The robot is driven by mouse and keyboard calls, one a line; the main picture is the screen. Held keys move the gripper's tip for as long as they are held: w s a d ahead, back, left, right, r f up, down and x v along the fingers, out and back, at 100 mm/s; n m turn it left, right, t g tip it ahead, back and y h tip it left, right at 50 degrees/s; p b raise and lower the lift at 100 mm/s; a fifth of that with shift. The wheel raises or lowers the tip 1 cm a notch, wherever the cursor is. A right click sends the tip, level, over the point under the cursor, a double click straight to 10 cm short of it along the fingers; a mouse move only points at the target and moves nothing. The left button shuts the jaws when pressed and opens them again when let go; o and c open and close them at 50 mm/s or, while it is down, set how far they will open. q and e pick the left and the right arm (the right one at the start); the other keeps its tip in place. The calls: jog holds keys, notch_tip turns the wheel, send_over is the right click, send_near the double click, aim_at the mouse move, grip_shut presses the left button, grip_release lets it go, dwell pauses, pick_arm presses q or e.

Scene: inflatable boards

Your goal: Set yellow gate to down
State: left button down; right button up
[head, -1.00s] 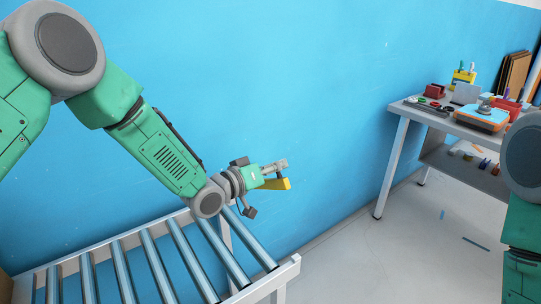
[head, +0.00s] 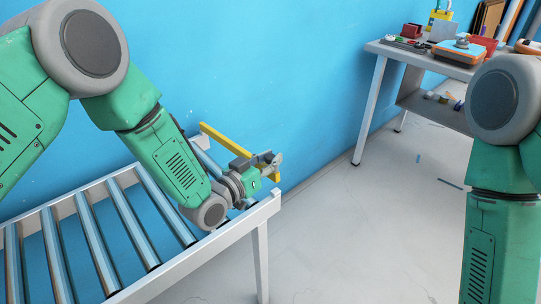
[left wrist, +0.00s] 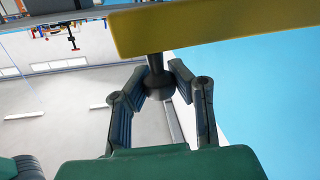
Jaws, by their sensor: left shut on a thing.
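The yellow gate (head: 222,139) shows in the head view as a long bar above the far side of the roller conveyor's end, sloping down to the right in the picture. My left gripper (head: 270,163) covers part of the bar, and a short yellow piece shows just beyond it. In the left wrist view the bar (left wrist: 215,27) crosses the top, with a dark round knob (left wrist: 158,84) on a short stem under it. The fingers of my left gripper (left wrist: 160,88) are shut on this knob from both sides. My right gripper is out of view.
The conveyor (head: 262,208) with metal rollers fills the lower left. A blue wall (head: 290,70) stands behind it. A workbench (head: 385,49) with tools and boxes stands at the upper right. My right arm stands at the right edge. The grey floor between is mostly clear.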

pick_arm(q)
jog(key=c, duration=1.3)
grip_release()
jog(key=shift+a, duration=0.1)
jog(key=v, duration=1.2)
jog(key=shift+f, duration=0.15)
